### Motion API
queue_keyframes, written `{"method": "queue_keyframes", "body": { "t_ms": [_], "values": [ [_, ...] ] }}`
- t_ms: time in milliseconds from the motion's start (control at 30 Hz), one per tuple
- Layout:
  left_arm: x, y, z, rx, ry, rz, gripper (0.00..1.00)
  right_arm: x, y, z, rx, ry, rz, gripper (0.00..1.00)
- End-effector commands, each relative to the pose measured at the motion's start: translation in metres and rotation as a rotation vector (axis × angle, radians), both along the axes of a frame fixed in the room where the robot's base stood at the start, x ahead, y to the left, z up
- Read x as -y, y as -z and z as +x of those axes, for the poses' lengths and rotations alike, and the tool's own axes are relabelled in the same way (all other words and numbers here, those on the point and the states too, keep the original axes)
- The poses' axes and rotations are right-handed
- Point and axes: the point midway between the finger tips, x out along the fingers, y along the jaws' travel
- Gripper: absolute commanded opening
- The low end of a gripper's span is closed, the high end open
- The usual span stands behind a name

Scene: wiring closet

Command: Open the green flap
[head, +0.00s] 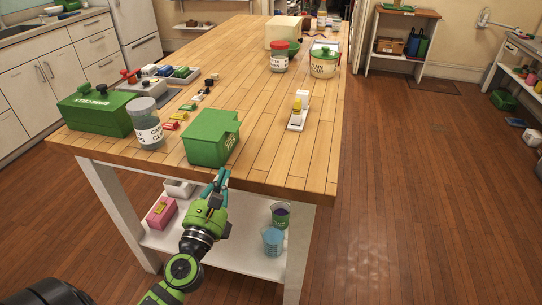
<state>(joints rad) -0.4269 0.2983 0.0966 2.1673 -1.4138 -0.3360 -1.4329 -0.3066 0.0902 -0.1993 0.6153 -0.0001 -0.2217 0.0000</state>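A green box (209,139) with a raised, stepped right part stands at the table's near edge. It is the likeliest place for the green flap, but I cannot make out a separate flap or hinge; its lid looks closed. My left gripper (221,177), with teal fingers, is just in front of and below this box, by the table edge. I cannot tell whether its fingers touch the box or how far apart they are. My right gripper is out of view.
A labelled clear jar (147,124) stands between the green boxes. Small coloured blocks (178,117) lie behind it. A white switch-like piece (299,111) is to the right. The table's right front (285,165) is clear. A lower shelf (220,245) holds cups and a pink box.

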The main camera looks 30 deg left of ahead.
Motion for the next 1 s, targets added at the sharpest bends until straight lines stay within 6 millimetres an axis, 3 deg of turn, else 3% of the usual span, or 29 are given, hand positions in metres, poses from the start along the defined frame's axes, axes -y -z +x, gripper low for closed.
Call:
{"method": "queue_keyframes", "body": {
  "t_ms": [167,700,1000],
  "values": [
    [0.0,-0.016,0.003,0.024,-0.008,0.057,0.0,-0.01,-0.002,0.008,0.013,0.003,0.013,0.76],
    [-0.02,-0.036,0.083,0.021,-0.007,0.051,0.0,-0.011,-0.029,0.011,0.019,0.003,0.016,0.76],
    [-0.022,-0.036,0.092,0.02,-0.005,0.051,0.0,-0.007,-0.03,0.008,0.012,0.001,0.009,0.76]
  ]
}}
